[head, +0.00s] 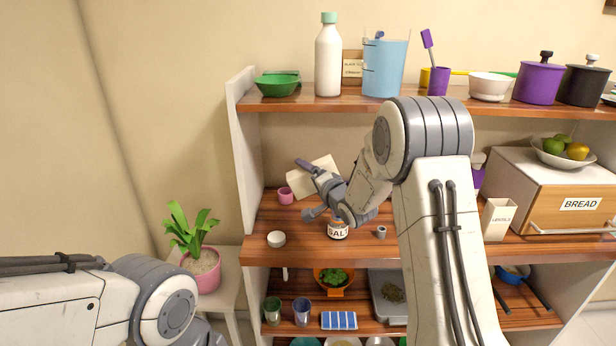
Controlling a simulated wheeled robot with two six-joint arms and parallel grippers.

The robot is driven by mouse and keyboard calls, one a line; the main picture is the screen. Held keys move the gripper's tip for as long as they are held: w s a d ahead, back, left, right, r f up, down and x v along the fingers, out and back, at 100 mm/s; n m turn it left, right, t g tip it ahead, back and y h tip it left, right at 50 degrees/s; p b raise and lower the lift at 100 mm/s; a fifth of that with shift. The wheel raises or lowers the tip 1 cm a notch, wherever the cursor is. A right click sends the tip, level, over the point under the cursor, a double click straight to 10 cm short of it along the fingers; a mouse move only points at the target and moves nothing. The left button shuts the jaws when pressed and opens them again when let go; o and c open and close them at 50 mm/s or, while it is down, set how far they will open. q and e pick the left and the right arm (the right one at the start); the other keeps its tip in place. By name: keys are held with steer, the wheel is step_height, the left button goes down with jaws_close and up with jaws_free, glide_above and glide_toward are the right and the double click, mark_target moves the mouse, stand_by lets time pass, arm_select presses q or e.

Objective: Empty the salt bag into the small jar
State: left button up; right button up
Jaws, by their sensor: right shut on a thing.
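A small jar (338,232) with a label reading partly "SAL" stands on the middle shelf, its top partly covered by my right gripper. A pale cream bag (313,178), which I take as the salt bag, is tilted at my right gripper (311,190), above and left of the jar. My right gripper is shut on it; the grip is partly hidden by the wrist. The bag's mouth and any falling salt cannot be made out. My left arm is at the lower left; its gripper is out of view.
A round white lid-like piece (276,239), a pink cup (285,195) and a small grey cup (381,232) stand near the jar. A lentils bag (498,218) and bread box (567,200) are to the right. The upper shelf (330,102) overhangs this level.

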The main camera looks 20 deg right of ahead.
stand_by(0.5)
stand_by(0.4)
steer(key=shift+f+m, duration=0.1)
steer(key=shift+m, duration=0.3)
steer(key=shift+f+m+t+b, duration=0.15)
steer(key=shift+m+t+b, duration=0.15)
stand_by(0.7)
stand_by(0.4)
steer(key=shift+f, duration=0.1)
steer(key=shift+d+m+y, duration=0.1)
steer(key=shift+m+y, duration=0.3)
